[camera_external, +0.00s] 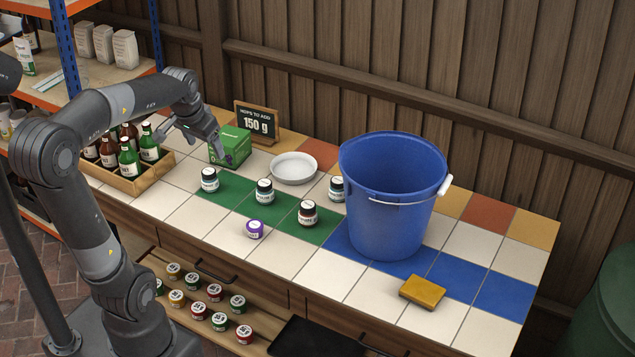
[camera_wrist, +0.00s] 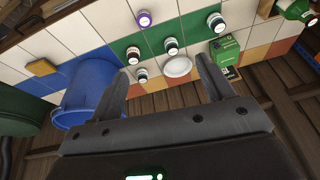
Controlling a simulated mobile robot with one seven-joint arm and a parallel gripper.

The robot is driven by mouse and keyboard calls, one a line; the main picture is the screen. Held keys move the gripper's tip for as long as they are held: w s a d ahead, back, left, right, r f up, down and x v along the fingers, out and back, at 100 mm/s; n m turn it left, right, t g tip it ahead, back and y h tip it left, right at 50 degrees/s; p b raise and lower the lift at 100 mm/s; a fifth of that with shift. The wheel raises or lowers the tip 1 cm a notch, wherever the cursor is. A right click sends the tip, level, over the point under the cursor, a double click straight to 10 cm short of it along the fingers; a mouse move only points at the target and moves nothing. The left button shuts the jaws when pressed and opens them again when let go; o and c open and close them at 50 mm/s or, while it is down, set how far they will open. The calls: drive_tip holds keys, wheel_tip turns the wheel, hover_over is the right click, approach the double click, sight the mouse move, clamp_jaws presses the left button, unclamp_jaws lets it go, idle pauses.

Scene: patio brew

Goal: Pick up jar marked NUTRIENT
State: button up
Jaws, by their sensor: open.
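One jar (camera_external: 209,180) is at the left, one (camera_external: 265,191) is on the green tiles, a brownish jar (camera_external: 307,214) is nearer the front, and one (camera_external: 337,189) is partly hidden by the bucket. I cannot read which label says NUTRIENT. They also show in the wrist view as a right jar (camera_wrist: 215,22), a middle jar (camera_wrist: 171,46), and two left jars (camera_wrist: 132,55) (camera_wrist: 141,75). My gripper (camera_wrist: 160,68) is open and empty, high above the counter, apart from the jars.
A blue bucket (camera_external: 390,200) stands right of the jars, with a yellow sponge (camera_external: 422,292) in front. A white dish (camera_external: 293,168), green box (camera_external: 230,147), sign (camera_external: 257,124) and bottle crate (camera_external: 130,185) are around. A purple jar (camera_external: 255,230) stands at the front.

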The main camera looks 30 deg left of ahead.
drive_tip(key=w+a+f+g, duration=0.1)
drive_tip(key=w+a+f, duration=0.4)
drive_tip(key=w, duration=0.5)
drive_tip(key=m+g, duration=0.2)
drive_tip(key=g, duration=0.1)
hover_over(208, 171)
drive_tip(key=shift+h, duration=0.3)
drive_tip(key=f, duration=1.7)
drive_tip(key=shift+a+f, duration=0.25)
drive_tip(key=shift+f, duration=0.05)
wheel_tip(208, 171, down, 5)
drive_tip(key=shift+r, duration=0.1)
drive_tip(key=shift+s+d+f, duration=0.1)
drive_tip(key=shift+d+f, duration=0.1)
drive_tip(key=shift+f, duration=1.4)
drive_tip(key=shift+s+d+f, duration=0.1)
drive_tip(key=shift+d+f, duration=0.05)
drive_tip(key=shift+f, duration=1.4)
drive_tip(key=c, duration=1.1)
drive_tip(key=shift+c, duration=0.2)
drive_tip(key=shift+w+r, duration=0.1)
drive_tip(key=shift+r, duration=0.05)
